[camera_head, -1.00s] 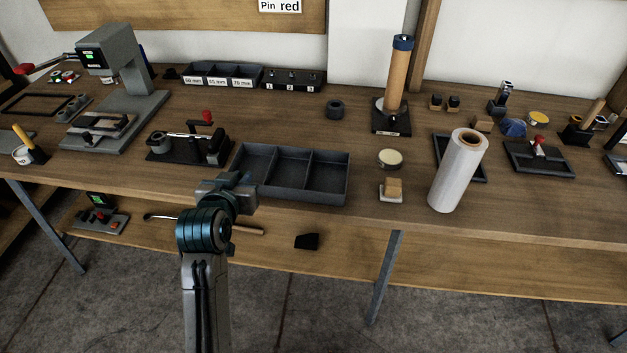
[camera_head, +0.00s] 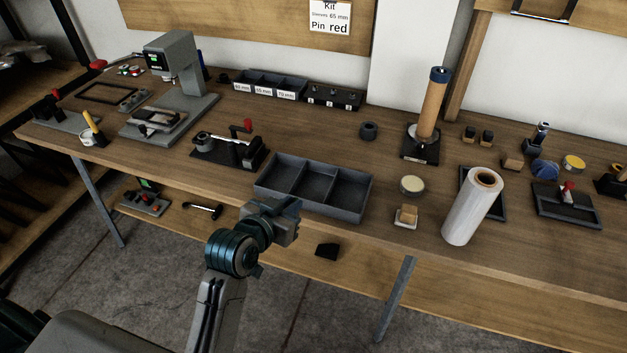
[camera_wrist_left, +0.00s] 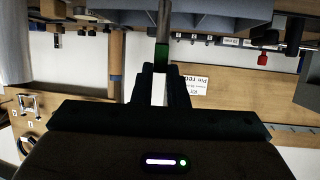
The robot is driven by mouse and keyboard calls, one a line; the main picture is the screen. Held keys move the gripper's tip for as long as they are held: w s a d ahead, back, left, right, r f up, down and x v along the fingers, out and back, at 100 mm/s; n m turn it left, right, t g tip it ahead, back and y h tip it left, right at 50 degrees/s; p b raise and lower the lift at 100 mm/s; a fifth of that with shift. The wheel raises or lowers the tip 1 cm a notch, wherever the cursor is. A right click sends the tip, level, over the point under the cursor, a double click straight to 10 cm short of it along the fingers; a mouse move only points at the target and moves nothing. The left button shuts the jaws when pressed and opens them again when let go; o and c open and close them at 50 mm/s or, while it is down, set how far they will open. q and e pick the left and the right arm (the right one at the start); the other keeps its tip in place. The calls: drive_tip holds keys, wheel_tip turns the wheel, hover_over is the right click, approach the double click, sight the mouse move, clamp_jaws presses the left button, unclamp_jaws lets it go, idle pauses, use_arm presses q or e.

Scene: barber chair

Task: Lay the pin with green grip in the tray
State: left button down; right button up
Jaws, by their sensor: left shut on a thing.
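My left gripper (camera_head: 292,207) is just in front of the tray's front wall, left of its middle. In the left wrist view its fingers (camera_wrist_left: 161,72) are shut on the pin with green grip (camera_wrist_left: 162,53); the grey shaft extends beyond the fingertips. The pin cannot be made out in the head view. The grey tray (camera_head: 318,185) has three compartments, which look empty, and sits near the table's front edge. A grey wall at the top of the left wrist view (camera_wrist_left: 220,14) looks like the tray's. My right gripper is not in view.
A red-knobbed clamp fixture (camera_head: 228,152) stands left of the tray. A round tin (camera_head: 412,185) and a white roll (camera_head: 470,210) stand to its right. A black ring (camera_head: 368,131) lies behind it. The tabletop just behind the tray is clear.

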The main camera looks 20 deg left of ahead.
use_arm(q)
drive_tip(key=a+p+x, duration=0.1)
drive_tip(key=x, duration=0.4)
drive_tip(key=a+r+p+x, duration=0.1)
drive_tip(key=x, duration=0.4)
drive_tip(key=w+p+x, duration=0.1)
drive_tip(key=x, duration=0.4)
drive_tip(key=shift+w+a+r+p, duration=0.15)
drive_tip(key=shift+a+r+p, duration=0.1)
drive_tip(key=shift+a+p, duration=0.15)
drive_tip(key=shift+f, duration=0.45)
drive_tip(key=shift+f, duration=0.15)
drive_tip(key=c, duration=1.4)
unclamp_jaws()
drive_tip(key=shift+c, duration=0.2)
